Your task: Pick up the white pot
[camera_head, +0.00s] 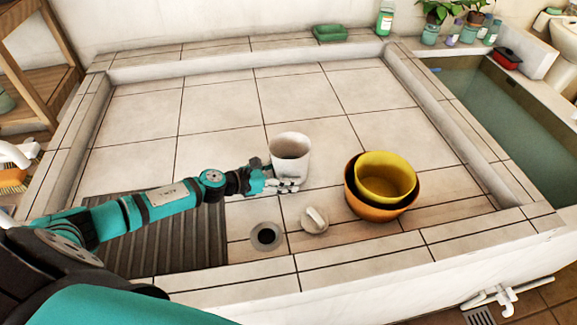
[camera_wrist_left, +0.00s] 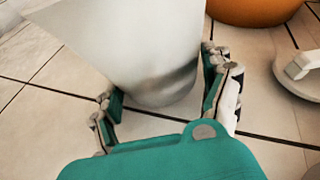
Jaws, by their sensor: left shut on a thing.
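The white pot (camera_head: 290,158) stands upright on the tiled basin floor in the head view, open side up, left of the bowls. It fills the upper middle of the left wrist view (camera_wrist_left: 150,50). My left gripper (camera_head: 280,184) reaches it from the left at its lower part. In the left wrist view its fingers (camera_wrist_left: 165,98) sit on both sides of the pot, shut on it near the base. Whether the pot is clear of the floor cannot be told. My right gripper is not in view.
A yellow bowl (camera_head: 386,177) sits inside an orange bowl (camera_head: 380,208) right of the pot. A drain hole (camera_head: 267,236) and a stopper (camera_head: 314,219) are in front. A ribbed draining board (camera_head: 170,240) lies under my left arm. The tiles behind the pot are clear.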

